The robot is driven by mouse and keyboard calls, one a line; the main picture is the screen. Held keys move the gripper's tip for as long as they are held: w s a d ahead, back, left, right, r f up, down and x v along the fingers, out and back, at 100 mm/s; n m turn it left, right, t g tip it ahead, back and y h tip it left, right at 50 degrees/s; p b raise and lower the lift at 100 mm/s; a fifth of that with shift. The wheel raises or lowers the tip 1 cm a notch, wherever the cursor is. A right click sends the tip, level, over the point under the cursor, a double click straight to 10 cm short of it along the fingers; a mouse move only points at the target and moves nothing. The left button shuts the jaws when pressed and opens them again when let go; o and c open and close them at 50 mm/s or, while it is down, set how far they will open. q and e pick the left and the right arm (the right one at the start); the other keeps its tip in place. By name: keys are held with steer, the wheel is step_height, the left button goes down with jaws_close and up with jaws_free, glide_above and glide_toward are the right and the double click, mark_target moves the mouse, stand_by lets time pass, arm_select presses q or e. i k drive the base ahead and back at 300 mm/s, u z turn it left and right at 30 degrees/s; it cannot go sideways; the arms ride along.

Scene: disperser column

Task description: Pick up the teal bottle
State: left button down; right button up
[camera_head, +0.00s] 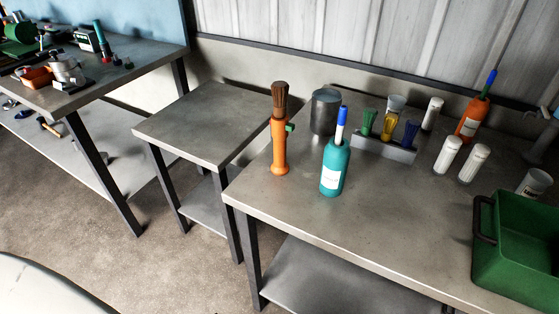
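The teal bottle (333,172) stands upright on the right-hand metal table (372,218), near its front left part. It has a white label and a white neck with a blue tip. Neither of my grippers shows in the head view.
An orange column with a brown brush top (279,135) stands left of the bottle. Behind are a dark grey can (325,111), a grey holder (384,150) and an orange bottle (472,120). A green crate (520,242) is at right. The table front is clear between bottle and crate.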

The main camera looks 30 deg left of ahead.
mark_target(337, 159)
steer(key=u, duration=1.7)
steer(key=k, duration=0.75)
steer(key=z, duration=0.9)
steer(key=i, duration=0.5)
steer(key=z, duration=0.05)
